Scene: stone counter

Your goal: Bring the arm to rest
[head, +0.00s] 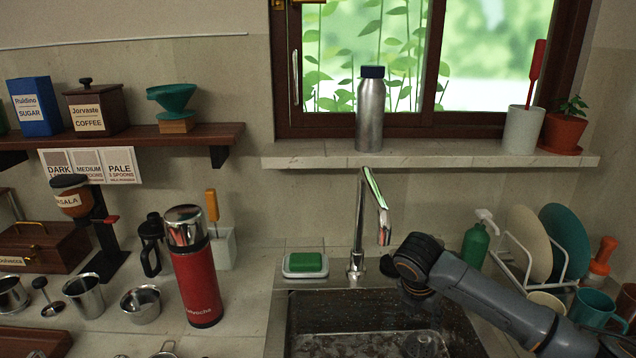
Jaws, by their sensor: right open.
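My right arm comes in from the lower right and reaches over the sink (300,330). My right gripper (414,292) is at its end, pointing down over the basin beside the chrome tap (358,225). It is open, and I see nothing held in it; its fingers are small and partly hidden by the arm. My left gripper is not in view.
A red flask (197,285) stands left of the sink, near a green sponge in its dish (305,263). A dish rack (510,262) with plates, a green soap bottle (476,245) and a teal mug (592,308) crowd the right. A steel bottle (370,115) stands on the sill.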

